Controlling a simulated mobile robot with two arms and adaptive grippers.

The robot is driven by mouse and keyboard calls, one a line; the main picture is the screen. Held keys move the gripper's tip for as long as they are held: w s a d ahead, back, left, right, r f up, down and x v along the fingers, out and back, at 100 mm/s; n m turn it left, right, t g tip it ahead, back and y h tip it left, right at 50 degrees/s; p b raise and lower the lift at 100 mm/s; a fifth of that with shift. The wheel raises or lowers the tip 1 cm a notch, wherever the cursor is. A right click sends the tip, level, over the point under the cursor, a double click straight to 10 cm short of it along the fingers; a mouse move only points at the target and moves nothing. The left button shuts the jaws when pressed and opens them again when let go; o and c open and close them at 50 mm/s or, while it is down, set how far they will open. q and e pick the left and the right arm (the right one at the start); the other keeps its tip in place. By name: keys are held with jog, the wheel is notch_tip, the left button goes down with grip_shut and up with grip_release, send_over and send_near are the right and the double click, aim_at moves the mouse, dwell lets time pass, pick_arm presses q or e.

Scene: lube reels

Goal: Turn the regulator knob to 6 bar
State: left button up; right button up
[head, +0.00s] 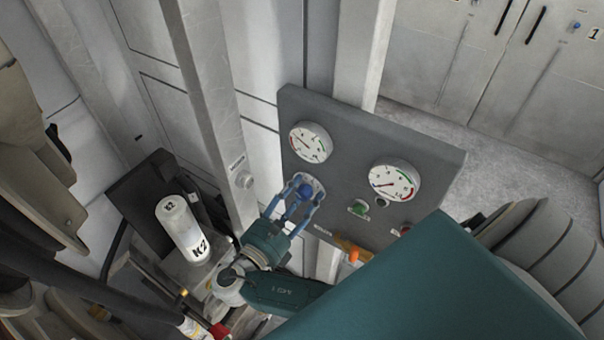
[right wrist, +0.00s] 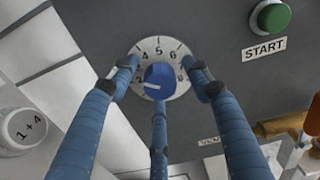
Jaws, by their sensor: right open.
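The blue regulator knob (head: 305,190) sits on a white dial plate on the grey panel (head: 335,102). In the right wrist view the knob (right wrist: 161,75) has a white pointer mark directed to the left, away from the 6 at upper right on the dial (right wrist: 172,49). My right gripper (head: 302,196) has blue fingers spread around the knob, open. In the right wrist view two fingertips are at the dial's left and right and a third is below the knob; I cannot tell whether they touch it. My left gripper is not in view.
Two round gauges, left (head: 310,142) and right (head: 394,182), sit on the panel. A green START button (head: 358,208) is right of the knob, with an orange handle (head: 353,253) below. A white K2 cylinder (head: 183,230) stands left. A grey post (head: 212,90) is close by.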

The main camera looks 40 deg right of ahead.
jog(key=shift+c, duration=0.3)
jog(key=c, duration=1.1)
